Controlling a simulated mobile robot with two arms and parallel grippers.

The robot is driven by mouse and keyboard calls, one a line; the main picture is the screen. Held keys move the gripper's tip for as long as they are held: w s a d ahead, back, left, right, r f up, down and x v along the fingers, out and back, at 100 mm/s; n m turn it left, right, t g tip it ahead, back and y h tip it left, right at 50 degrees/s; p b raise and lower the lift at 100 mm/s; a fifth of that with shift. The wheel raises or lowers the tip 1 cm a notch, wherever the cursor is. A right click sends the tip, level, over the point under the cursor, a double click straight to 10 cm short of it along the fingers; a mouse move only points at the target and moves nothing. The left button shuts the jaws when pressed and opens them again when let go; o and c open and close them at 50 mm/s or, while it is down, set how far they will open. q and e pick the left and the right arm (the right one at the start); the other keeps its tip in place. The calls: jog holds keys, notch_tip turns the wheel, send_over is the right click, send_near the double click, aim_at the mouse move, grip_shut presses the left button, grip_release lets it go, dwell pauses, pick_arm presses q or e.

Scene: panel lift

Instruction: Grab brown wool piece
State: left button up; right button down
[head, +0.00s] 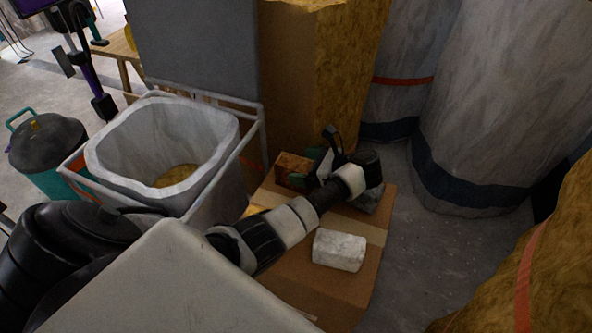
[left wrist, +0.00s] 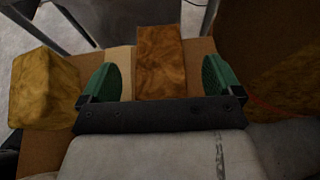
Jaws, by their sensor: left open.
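The brown wool piece (head: 291,167) is a small dark-brown block on the cardboard box (head: 338,285), near its far left corner. It also shows in the left wrist view (left wrist: 160,55), centred between two green finger pads. My left gripper (head: 315,170) is open, just right of the brown piece in the head view and partly hiding it. In the left wrist view the left gripper (left wrist: 158,78) has a finger on each side of the piece, with a visible gap on both sides. My right gripper does not show.
A yellow-brown wool block (left wrist: 42,88) sits left of the gripper. A whitish block (head: 339,250) lies nearer on the box. A lined bin (head: 215,165) stands left, tall insulation (head: 345,70) behind, and large wrapped rolls (head: 480,110) at right. Floor right of the box is clear.

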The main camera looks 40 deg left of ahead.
pick_arm(q)
jog(key=c, duration=1)
jog(key=shift+r, duration=0.1)
